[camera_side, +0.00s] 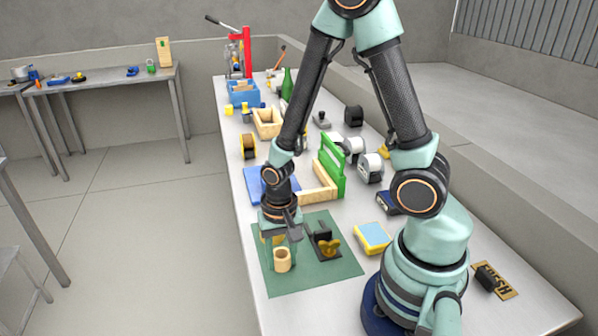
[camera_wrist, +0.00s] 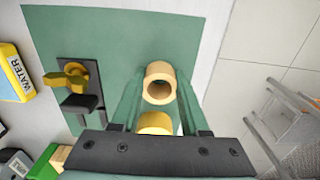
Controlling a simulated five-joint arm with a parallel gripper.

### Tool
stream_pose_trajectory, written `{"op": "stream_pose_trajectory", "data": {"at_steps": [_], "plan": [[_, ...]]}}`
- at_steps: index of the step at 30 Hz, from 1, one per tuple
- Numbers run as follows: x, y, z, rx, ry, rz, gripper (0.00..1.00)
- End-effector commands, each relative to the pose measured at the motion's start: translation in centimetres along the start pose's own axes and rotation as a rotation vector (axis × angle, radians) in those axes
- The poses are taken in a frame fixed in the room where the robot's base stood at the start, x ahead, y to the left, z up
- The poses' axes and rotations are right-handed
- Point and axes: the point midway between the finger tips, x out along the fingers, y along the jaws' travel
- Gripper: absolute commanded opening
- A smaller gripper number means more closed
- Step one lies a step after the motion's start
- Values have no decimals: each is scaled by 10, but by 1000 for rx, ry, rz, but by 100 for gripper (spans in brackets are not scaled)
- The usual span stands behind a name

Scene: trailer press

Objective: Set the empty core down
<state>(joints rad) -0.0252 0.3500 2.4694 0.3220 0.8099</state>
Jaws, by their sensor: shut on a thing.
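The empty core (camera_side: 283,262), a short tan hollow tube, is upright between my gripper's fingertips (camera_side: 283,257) over the green mat. In the wrist view the core (camera_wrist: 159,82) shows its open end, and my gripper's fingers (camera_wrist: 158,88) close on it from both sides. I cannot tell whether its base touches the mat (camera_side: 325,277). A yellow round piece (camera_wrist: 155,124) lies nearer the palm in the wrist view, partly hidden by the dark gripper bar.
A black fixture with a yellow knob (camera_side: 328,243) stands on the mat beside my gripper. A yellow and blue box (camera_side: 372,238) is to its right. A blue plate (camera_side: 262,186) and a green and wooden frame (camera_side: 330,170) lie behind. The mat's front is bare.

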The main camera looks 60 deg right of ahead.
Motion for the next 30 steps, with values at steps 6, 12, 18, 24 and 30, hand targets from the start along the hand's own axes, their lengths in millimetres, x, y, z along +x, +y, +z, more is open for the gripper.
{"op": "stream_pose_trajectory", "data": {"at_steps": [6, 12, 18, 24, 30], "plan": [[2, 0, 0, 0, 1, -1, 74], [2, 0, 0, 0, 0, 0, 74], [-1, 0, 0, 0, 1, -1, 74], [-22, -1, -1, 0, 4, -5, 74], [-50, -1, -1, 0, 5, -5, 74]]}}
